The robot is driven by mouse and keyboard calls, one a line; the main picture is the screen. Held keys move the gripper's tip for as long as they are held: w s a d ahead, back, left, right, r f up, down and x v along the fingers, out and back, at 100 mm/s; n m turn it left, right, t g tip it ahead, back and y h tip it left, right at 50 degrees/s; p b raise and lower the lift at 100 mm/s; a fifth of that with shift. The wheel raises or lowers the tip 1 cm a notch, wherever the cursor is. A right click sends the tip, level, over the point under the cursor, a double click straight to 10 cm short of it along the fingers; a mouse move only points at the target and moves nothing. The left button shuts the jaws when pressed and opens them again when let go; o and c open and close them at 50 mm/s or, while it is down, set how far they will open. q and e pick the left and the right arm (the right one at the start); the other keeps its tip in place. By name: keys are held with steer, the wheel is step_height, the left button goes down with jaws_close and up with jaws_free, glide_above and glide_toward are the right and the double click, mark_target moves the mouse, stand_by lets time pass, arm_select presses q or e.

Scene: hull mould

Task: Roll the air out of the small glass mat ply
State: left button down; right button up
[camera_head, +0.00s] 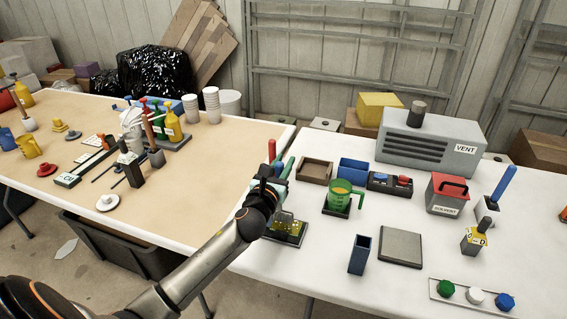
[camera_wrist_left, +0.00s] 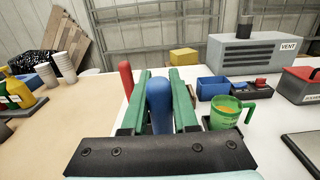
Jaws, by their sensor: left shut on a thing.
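My left gripper (camera_head: 276,172) is at the left edge of the white table. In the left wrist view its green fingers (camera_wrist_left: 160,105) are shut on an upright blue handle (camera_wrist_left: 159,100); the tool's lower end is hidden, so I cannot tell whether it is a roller. A red handle (camera_wrist_left: 126,78) stands just left of the fingers and also shows in the head view (camera_head: 272,149). A dark tray (camera_head: 297,240) with a yellowish item lies below the gripper, partly covered by my arm. I cannot make out the small glass mat ply. My right gripper is not in view.
Right of the gripper are a brown box (camera_head: 315,171), a blue bin (camera_head: 353,171), a green jug (camera_head: 340,196) and a flat grey slab (camera_head: 400,246). A blue upright holder (camera_head: 360,255) stands in front. The VENT unit (camera_head: 432,139) and red SOLVENT can (camera_head: 447,193) stand further right.

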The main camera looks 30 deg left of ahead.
arm_select(q)
steer(key=shift+f+b, duration=0.6)
steer(key=shift+f, duration=0.15)
stand_by(0.8)
steer(key=w+d+p, duration=0.1)
steer(key=d, duration=0.5)
steer(key=shift+w, duration=0.15)
stand_by(0.5)
